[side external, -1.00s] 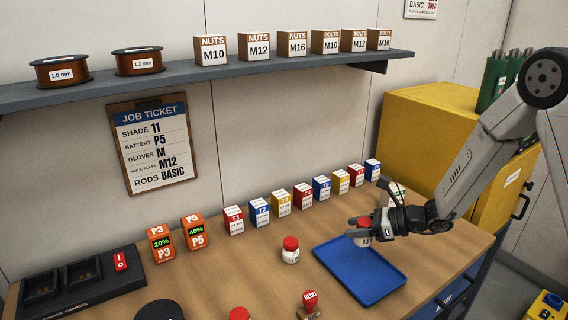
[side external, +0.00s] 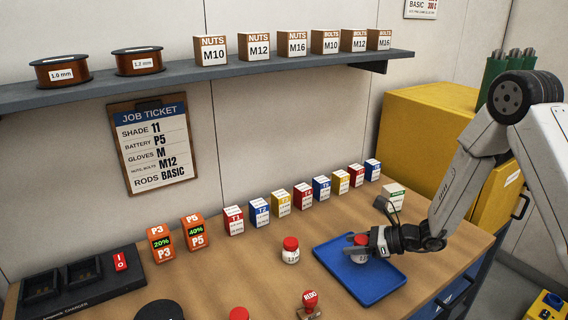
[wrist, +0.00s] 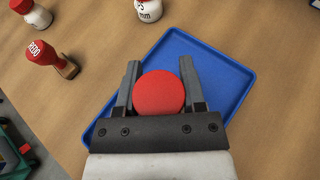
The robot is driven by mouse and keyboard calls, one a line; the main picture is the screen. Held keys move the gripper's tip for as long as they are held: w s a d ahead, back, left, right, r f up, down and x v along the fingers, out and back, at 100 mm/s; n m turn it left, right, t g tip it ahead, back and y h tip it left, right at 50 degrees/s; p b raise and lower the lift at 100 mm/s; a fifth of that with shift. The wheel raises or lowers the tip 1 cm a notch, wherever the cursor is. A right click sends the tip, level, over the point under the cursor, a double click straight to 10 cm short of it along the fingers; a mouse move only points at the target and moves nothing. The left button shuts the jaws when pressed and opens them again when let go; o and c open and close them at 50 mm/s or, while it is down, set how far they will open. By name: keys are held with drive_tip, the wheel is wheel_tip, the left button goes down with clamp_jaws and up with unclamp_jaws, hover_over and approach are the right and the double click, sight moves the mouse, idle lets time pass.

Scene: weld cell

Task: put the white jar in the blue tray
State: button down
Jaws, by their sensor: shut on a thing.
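A white jar with a red lid (side external: 360,254) is between the fingers of my gripper (side external: 356,248). In the wrist view its round red lid (wrist: 158,93) shows between the two fingers (wrist: 158,85), which are shut on it. The blue tray (side external: 385,283) lies on the bench under my gripper, and the jar is over the tray's area, low. I cannot tell whether the jar's base touches the tray floor. The tray also shows in the wrist view (wrist: 210,65).
Another white jar with a red lid (side external: 290,250) stands left of the tray. A red REDO stamp (side external: 310,303) and another red-topped thing (side external: 239,314) are nearer the front. A row of small labelled boxes (side external: 303,196) stands behind.

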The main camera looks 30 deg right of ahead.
drive_tip(key=shift+f, duration=1.3)
drive_tip(key=shift+f, duration=0.1)
drive_tip(key=shift+c, duration=0.9)
unclamp_jaws()
drive_tip(key=shift+s+d+r, duration=0.3)
drive_tip(key=shift+s+d, duration=0.05)
drive_tip(key=shift+s, duration=0.05)
drive_tip(key=v, duration=1.1)
drive_tip(key=shift+a, duration=0.1)
drive_tip(key=shift+a, duration=0.1)
